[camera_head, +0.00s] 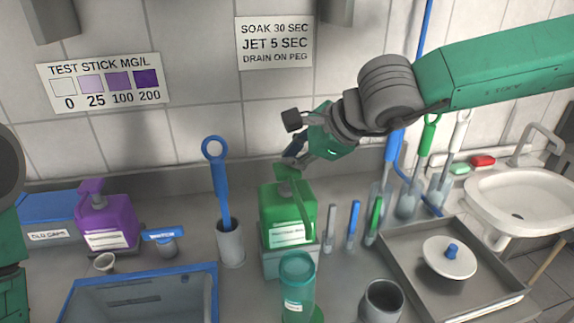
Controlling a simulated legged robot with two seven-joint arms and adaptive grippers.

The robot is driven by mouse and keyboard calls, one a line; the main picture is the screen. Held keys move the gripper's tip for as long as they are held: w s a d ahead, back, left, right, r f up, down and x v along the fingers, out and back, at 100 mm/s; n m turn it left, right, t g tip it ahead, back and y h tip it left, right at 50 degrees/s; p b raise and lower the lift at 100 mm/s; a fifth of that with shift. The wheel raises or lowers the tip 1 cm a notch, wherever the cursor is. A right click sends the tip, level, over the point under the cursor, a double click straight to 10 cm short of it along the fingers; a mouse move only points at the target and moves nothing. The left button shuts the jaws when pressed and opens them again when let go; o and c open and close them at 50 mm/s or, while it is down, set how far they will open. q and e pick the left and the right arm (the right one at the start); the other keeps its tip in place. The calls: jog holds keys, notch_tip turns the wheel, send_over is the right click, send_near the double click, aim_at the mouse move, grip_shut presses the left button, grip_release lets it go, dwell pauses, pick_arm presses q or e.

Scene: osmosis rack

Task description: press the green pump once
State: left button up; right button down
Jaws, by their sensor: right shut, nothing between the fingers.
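The green pump bottle (288,217) stands on a grey block near the middle of the counter, with a white label on its front. Its green pump head (287,173) is at the top. My right gripper (290,160) reaches in from the right and is shut and empty, its fingertips at or just above the pump head. I cannot tell whether they touch it. My left gripper is not in view; only green and dark parts of my own arm show at the left edge.
A purple pump bottle (106,222) stands at the left. Upright tools and a tray (400,262) lie right, near a white sink (525,200).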

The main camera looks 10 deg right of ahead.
jog(key=shift+f, duration=0.65)
dwell(0.3)
jog(key=shift+r, duration=0.15)
notch_tip(320, 180, up, 2)
jog(key=shift+a+r+p, duration=0.1)
jog(key=shift+a+p, duration=0.05)
jog(key=shift+p, duration=0.8)
jog(key=shift+a+r, duration=0.1)
jog(key=shift+r, duration=0.1)
jog(key=shift+r, duration=0.1)
notch_tip(320, 180, up, 5)
jog(key=p, duration=0.6)
